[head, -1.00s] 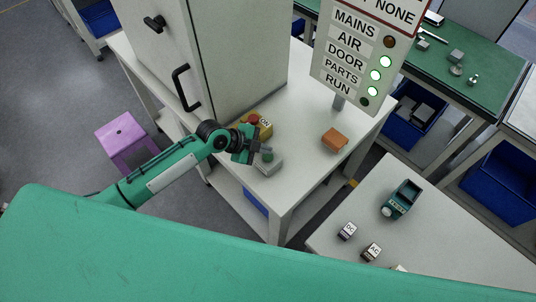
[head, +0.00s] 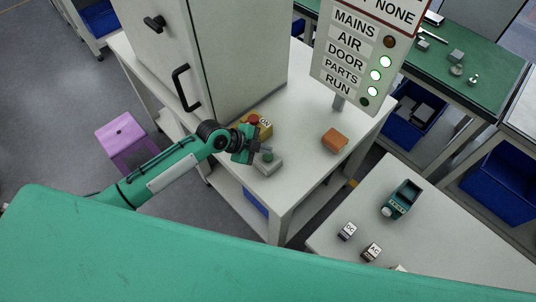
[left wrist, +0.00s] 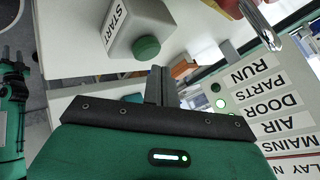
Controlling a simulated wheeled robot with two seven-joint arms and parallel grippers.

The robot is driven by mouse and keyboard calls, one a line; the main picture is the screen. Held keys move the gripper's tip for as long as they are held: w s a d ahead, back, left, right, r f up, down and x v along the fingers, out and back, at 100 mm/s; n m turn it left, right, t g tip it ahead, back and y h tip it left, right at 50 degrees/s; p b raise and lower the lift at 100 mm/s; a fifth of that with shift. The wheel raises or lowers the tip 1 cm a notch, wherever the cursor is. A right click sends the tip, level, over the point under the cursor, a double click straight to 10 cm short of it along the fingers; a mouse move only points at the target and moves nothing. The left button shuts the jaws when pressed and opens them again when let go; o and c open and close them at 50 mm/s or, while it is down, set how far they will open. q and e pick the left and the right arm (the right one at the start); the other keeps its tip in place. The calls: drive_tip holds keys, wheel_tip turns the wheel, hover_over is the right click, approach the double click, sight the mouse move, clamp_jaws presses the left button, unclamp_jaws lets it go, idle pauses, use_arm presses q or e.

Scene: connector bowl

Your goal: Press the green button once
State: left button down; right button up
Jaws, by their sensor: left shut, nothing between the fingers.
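The green button (left wrist: 146,48) sits on a grey box (left wrist: 140,22) labelled START in the left wrist view. In the head view the button (head: 267,154) and its box (head: 268,166) are on the white table, near its front edge. My left gripper (head: 257,151) is shut and empty, close beside the button on its left in the head view. In the left wrist view its closed fingers (left wrist: 158,82) point just right of the button, with a visible gap. The button looks unlit. My right gripper is in neither view.
A yellow box with a red button (head: 254,119) stands just behind the gripper, beside the tall cabinet (head: 235,50). An orange block (head: 334,140) lies to the right. A sign (head: 360,55) shows three lit green lamps; its RUN lamp (head: 365,102) is dark.

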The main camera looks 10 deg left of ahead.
sight(264, 156)
use_arm(q)
drive_tip(key=shift+f, duration=0.1)
drive_tip(key=shift+f+b, duration=0.35)
drive_tip(key=shift+b, duration=0.05)
drive_tip(key=shift+f+b, duration=0.45)
drive_tip(key=shift+f, duration=0.1)
idle(0.7)
drive_tip(key=shift+r, duration=0.1)
drive_tip(key=shift+r+p, duration=0.65)
drive_tip(key=shift+r, duration=0.25)
wheel_tip(264, 156, up, 5)
drive_tip(key=p, duration=0.3)
drive_tip(key=shift+p, duration=0.35)
idle(0.6)
